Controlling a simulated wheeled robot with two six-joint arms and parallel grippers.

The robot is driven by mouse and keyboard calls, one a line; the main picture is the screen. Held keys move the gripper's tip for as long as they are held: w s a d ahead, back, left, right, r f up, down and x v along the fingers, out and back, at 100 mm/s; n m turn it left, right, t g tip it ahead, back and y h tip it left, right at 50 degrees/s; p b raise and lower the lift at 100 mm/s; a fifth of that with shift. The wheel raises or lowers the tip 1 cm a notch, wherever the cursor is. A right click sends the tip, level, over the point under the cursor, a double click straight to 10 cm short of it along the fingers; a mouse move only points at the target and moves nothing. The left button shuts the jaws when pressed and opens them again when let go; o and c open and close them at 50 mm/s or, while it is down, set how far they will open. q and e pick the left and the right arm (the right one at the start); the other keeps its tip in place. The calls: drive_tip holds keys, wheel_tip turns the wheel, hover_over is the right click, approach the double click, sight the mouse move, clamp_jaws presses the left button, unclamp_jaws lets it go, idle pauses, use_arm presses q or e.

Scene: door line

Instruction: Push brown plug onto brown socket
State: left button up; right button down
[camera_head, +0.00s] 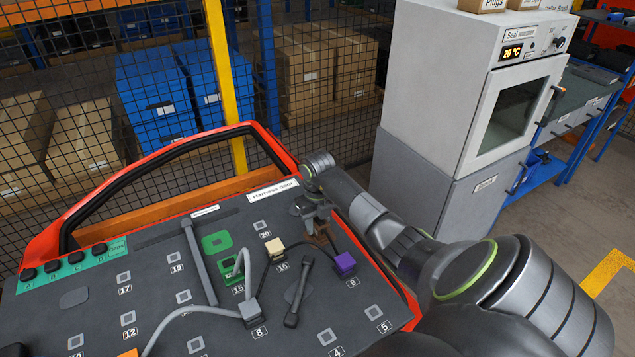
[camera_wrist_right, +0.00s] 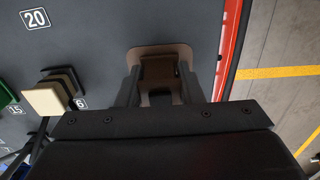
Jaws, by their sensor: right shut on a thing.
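My right gripper (camera_head: 316,214) reaches down over the right part of the dark door panel. It is shut on the brown plug (camera_wrist_right: 160,68), which sits between the two fingers in the right wrist view. A tan-brown plate, the brown socket (camera_wrist_right: 150,50), shows around and behind the plug. The plug lines up closely over the socket; I cannot tell whether it is seated or just above. In the head view the gripper hides most of both. My left gripper is not in view.
Beside the gripper are a cream plug (camera_head: 274,247) at 16, a purple plug (camera_head: 345,263) at 9, and a black handle-like bar (camera_head: 299,291). A grey plug (camera_head: 249,309) at 8 and green parts (camera_head: 217,243) lie to the left. Black cable runs nearby.

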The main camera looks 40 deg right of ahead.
drive_tip(key=shift+f, duration=0.1)
idle(0.5)
drive_tip(key=c, duration=0.9)
unclamp_jaws()
wheel_tip(320, 180, up, 8)
drive_tip(key=shift+r+b, duration=0.25)
drive_tip(key=shift+b, duration=0.7)
wheel_tip(320, 180, up, 9)
drive_tip(key=p, duration=0.7)
drive_tip(key=shift+f, duration=0.1)
